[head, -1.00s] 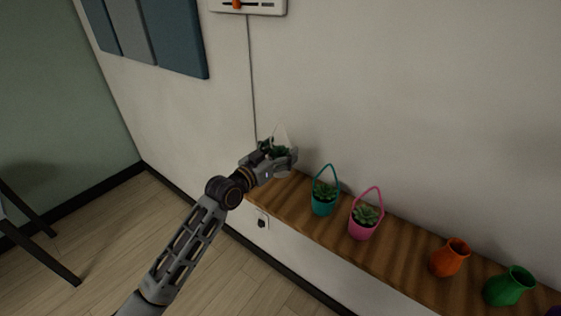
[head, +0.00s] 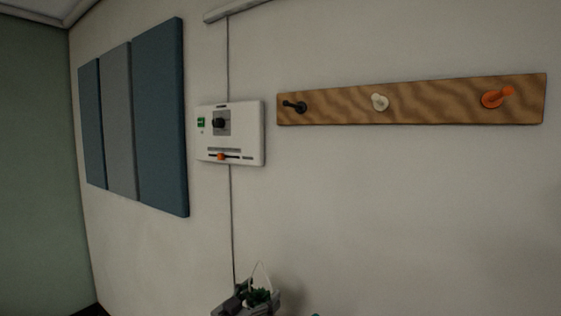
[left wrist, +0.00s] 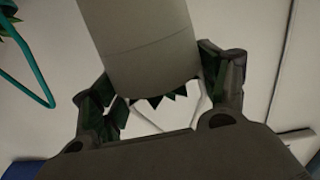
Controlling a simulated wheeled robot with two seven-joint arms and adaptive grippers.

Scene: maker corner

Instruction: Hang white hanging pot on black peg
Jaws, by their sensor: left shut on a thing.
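The white hanging pot (left wrist: 145,45) is between the fingers of my left gripper (left wrist: 160,95) in the left wrist view, with green leaf tips below its rim there. In the head view my left gripper (head: 246,302) is at the bottom edge, shut on the pot; the pot's thin white handle loop (head: 262,274) rises above green leaves. The pot's body is mostly hidden there. The black peg (head: 294,106) is at the left end of a wooden wall board, well above and slightly right of the gripper. My right gripper is not in view.
The wooden board (head: 430,108) also bears a white peg (head: 379,102) and an orange peg (head: 497,97). A white control panel (head: 231,148) with a cable is on the wall left of the board. Blue and grey wall panels (head: 160,115) are further left. The wall below the board is clear.

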